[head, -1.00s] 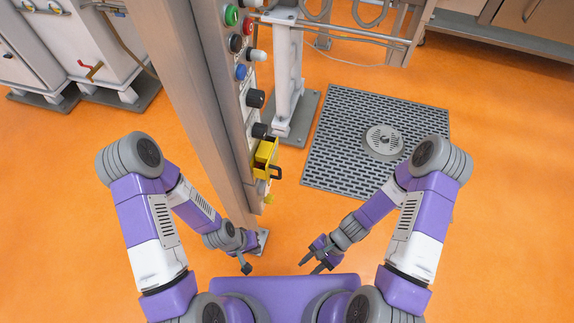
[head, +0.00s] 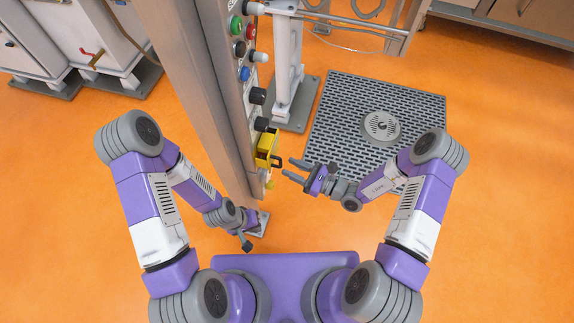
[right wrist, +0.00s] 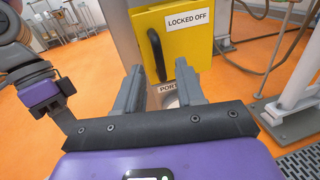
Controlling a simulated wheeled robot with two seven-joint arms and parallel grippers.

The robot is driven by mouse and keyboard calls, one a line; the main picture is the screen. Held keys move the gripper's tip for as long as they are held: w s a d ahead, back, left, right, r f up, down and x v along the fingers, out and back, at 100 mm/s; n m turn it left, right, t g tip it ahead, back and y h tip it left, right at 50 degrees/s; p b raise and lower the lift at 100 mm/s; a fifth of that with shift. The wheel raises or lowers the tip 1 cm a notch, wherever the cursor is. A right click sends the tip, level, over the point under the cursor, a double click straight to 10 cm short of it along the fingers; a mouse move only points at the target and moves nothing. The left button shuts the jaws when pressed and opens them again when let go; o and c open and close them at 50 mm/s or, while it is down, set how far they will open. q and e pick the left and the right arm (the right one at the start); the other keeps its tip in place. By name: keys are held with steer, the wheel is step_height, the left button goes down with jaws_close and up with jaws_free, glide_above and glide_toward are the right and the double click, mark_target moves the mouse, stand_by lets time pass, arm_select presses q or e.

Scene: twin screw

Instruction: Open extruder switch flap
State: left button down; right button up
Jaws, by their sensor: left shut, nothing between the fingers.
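The yellow switch flap (head: 267,150) sits low on the panel side of the grey column. It has a black handle, and in the right wrist view the flap (right wrist: 194,45) bears a "LOCKED OFF" label, with the black handle (right wrist: 156,54) upright at its left edge. The flap looks closed there. My right gripper (head: 294,169) is open and empty, just right of the flap and pointing at it. In the right wrist view its fingers (right wrist: 155,85) frame the area below the handle, apart from it. My left gripper (head: 247,246) is shut and empty, low near the column's foot.
The grey column (head: 205,90) stands between my arms. Its panel carries a green button (head: 235,25), a red button (head: 250,31), a blue button (head: 245,73) and black knobs (head: 257,96). A floor grate (head: 340,110) lies to the right. Orange floor is open around the column.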

mark_target(274, 151)
steer(key=shift+x, duration=1.2)
jaws_close()
stand_by(0.6)
